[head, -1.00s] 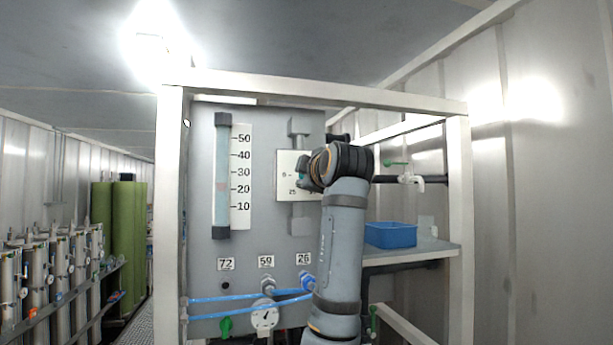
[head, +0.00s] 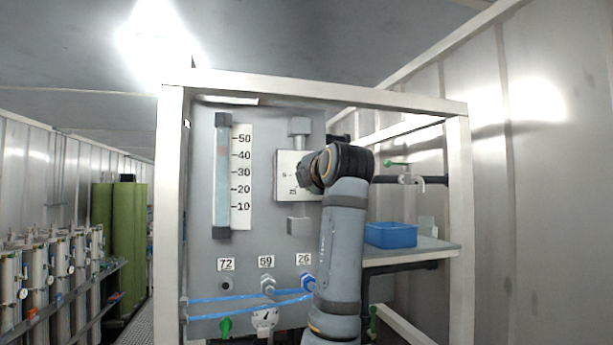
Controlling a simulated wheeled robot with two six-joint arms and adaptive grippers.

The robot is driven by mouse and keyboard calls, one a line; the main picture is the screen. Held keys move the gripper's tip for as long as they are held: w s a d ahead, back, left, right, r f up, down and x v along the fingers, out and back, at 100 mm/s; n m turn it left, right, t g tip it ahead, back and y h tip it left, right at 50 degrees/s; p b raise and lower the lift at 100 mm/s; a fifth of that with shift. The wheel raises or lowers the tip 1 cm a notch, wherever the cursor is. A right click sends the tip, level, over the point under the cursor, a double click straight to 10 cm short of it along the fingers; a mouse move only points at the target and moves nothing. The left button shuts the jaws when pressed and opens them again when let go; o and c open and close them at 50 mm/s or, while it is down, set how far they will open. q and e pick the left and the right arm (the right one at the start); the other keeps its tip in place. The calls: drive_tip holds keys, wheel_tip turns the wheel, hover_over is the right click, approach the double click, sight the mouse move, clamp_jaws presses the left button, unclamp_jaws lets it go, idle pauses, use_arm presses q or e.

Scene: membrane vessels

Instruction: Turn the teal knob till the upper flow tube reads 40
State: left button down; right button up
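The upper flow tube (head: 222,190) is a clear upright tube with dark end caps on the grey panel. Its faint reddish float (head: 222,152) sits level with the 40 mark or slightly above it on the white scale (head: 241,175). The teal knob is hidden behind the end of my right arm, in front of a white dial plate (head: 285,165). My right gripper (head: 304,184) is at this plate, mostly covered by my wrist, so its fingers do not show clearly. My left gripper is not in view.
Below the tube are ports labelled 72, 59 and 26, blue hoses (head: 245,298), a round gauge (head: 265,318) and a green handle (head: 225,327). A blue bin (head: 390,235) stands on the right shelf. White frame posts (head: 171,220) flank the panel.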

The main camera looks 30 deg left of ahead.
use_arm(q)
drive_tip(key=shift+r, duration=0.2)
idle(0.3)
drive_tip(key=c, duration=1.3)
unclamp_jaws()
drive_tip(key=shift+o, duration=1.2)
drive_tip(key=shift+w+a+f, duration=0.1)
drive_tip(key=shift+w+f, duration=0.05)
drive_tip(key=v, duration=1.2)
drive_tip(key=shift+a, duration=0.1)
